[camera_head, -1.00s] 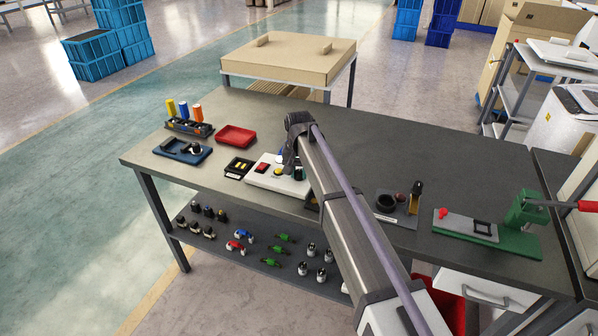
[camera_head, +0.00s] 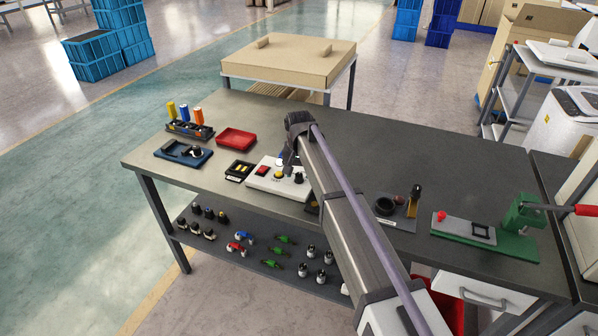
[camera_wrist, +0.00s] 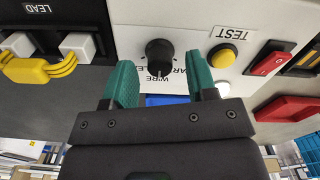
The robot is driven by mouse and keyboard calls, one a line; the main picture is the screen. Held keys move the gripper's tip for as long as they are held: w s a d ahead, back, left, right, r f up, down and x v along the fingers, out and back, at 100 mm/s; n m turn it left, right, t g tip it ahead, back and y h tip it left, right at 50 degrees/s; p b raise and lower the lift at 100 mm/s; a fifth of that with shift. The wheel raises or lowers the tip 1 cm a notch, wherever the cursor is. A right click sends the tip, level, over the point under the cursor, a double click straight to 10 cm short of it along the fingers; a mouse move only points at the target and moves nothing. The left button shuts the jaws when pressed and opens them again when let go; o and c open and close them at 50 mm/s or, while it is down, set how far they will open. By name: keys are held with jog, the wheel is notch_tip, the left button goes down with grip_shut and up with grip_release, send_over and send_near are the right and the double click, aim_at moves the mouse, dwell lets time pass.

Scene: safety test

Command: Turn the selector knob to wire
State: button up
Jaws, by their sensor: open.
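The white test box (camera_head: 262,182) stands near the front edge of the workbench, partly hidden by my arm. In the wrist view its black selector knob (camera_wrist: 160,53) sits on the white panel (camera_wrist: 140,14). A "WIRE" label and another partly hidden label show upside down beside the knob. I cannot tell surely which label the knob points to. My gripper (camera_wrist: 161,77) is open, its two green fingers apart, with the knob centred between and slightly beyond the tips. It does not appear to touch the knob. In the head view my gripper is mostly hidden behind my arm.
A yellow button (camera_wrist: 223,57) marked "TEST" and a red rocker switch (camera_wrist: 270,63) are beside the knob. Yellow leads (camera_wrist: 40,68) lie at the left. A red tray (camera_head: 236,138) and blue fixture (camera_head: 183,152) are on the bench. Clear bench lies behind.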

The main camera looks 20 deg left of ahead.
aim_at(299, 174)
notch_tip(299, 174, up, 9)
jog(key=p, duration=0.8)
jog(key=shift+r, duration=0.2)
jog(key=s+d, duration=0.8)
jog(key=d, duration=0.6)
jog(key=s+d+m, duration=0.1)
jog(key=s+d, duration=0.7)
jog(key=d, duration=0.6)
jog(key=s+d+m, duration=0.1)
jog(key=s+d, duration=0.7)
jog(key=d, duration=0.7)
jog(key=shift+s, duration=0.25)
